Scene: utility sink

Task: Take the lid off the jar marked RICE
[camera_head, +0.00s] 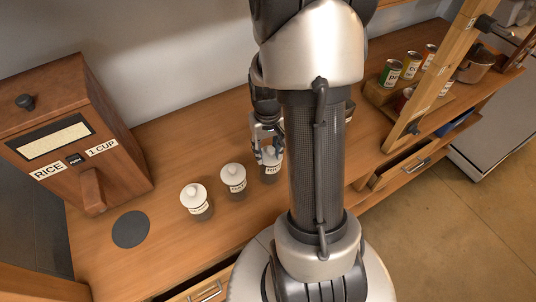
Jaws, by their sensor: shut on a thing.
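Three small jars with white lids stand in a slanting row on the wooden counter: a near jar (197,207), a middle jar (234,183) and a far jar (270,178). Their labels are too small to read surely. My gripper (268,155) points down over the far jar, its fingers shut around the white lid at the top. Whether this lid is seated or raised cannot be told. The near and middle jars have their lids on. My arm hides the area right of the far jar.
A wooden dispenser (92,135) labelled RICE and 1 CUP stands at the left. A dark round mat (131,229) lies on clear counter before it. Cans (390,72), a wooden ladder-like frame (437,75) and a copper pot (476,64) are at right. An open drawer (402,171) juts out.

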